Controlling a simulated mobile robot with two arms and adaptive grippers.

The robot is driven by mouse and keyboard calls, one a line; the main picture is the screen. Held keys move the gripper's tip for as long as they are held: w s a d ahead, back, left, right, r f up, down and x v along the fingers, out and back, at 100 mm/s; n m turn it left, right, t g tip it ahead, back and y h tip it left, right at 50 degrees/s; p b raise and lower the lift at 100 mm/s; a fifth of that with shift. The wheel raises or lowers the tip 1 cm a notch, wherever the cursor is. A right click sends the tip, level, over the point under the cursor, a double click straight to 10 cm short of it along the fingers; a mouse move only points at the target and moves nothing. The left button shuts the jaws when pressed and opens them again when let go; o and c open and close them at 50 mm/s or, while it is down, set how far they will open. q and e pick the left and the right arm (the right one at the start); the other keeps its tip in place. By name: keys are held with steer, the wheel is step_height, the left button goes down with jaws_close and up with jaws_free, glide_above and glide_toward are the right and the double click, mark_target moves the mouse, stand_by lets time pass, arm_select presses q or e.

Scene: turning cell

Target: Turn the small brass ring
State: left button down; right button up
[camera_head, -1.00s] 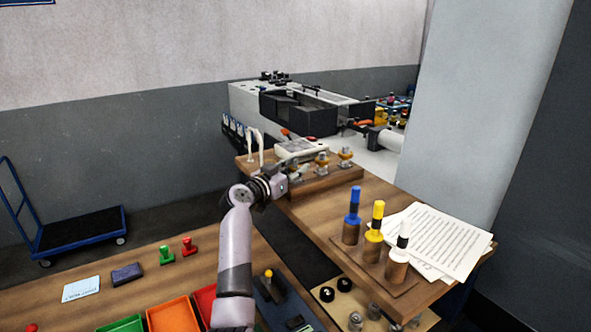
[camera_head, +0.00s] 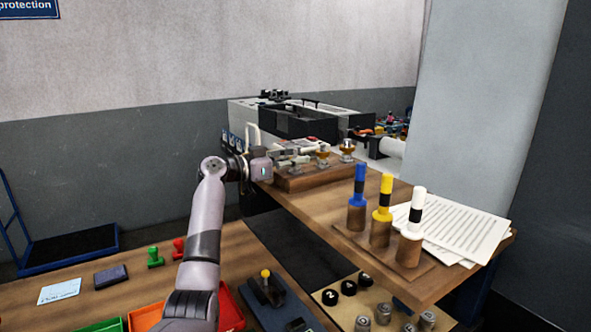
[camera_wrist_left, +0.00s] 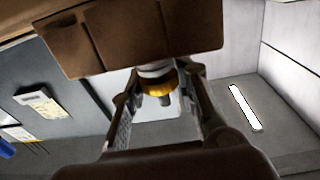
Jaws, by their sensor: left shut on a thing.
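A wooden block (camera_head: 312,179) stands on the far part of the bench. Two fittings with brass parts (camera_head: 323,154) (camera_head: 347,147) show upright on it. My left gripper (camera_head: 284,164) is at the block's left end. In the left wrist view a brass ring (camera_wrist_left: 159,89) sits on a pale stem below the dark wooden block (camera_wrist_left: 150,35), with a grey tip beyond it. The fingers of my left gripper (camera_wrist_left: 160,98) are on both sides of the ring, shut on it. Finger contact is partly hidden. My right gripper is out of view.
Blue, yellow and white-topped gauges (camera_head: 360,190) (camera_head: 382,210) (camera_head: 413,225) stand on a wooden base at the bench's right, beside papers (camera_head: 465,230). A grey machine (camera_head: 300,118) is behind. Bins and stamps (camera_head: 155,257) lie on the near table.

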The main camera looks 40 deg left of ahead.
arm_select(q)
steer(key=shift+a+r, duration=0.1)
stand_by(0.7)
steer(key=c, duration=1.2)
jaws_free()
steer(key=shift+s, duration=0.15)
steer(key=v, duration=1.1)
steer(key=shift+s+a, duration=0.2)
steer(key=shift+s, duration=0.15)
